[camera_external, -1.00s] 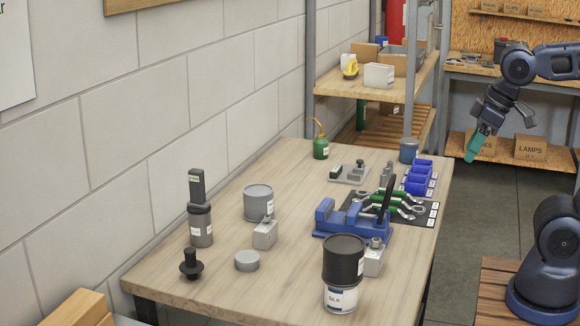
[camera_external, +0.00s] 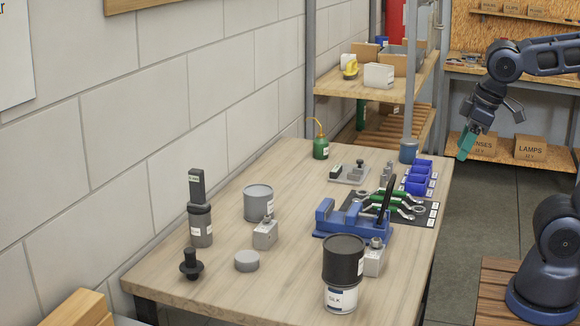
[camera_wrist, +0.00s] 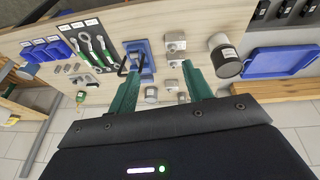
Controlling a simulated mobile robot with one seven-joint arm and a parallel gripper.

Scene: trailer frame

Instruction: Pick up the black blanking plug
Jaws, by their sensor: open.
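The black blanking plug (camera_external: 191,265) stands upright at the near left corner of the bench, a dark stem with a wider flange. I cannot make it out in the wrist view, where my gripper may hide it. My gripper (camera_external: 467,146) hangs beyond the bench's right edge, far from the plug, with its green fingers pointing down. In the wrist view my gripper (camera_wrist: 161,85) is open, its two fingers wide apart with nothing held between them.
The wooden bench (camera_external: 170,285) also carries a grey can (camera_external: 258,203), a canister stack (camera_external: 199,215), a grey disc (camera_external: 247,261), a blue vise (camera_external: 350,228) and a black-topped can (camera_external: 343,270). Blue bins (camera_external: 420,175) line the right edge. A blue tray (camera_wrist: 280,62) shows in the wrist view.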

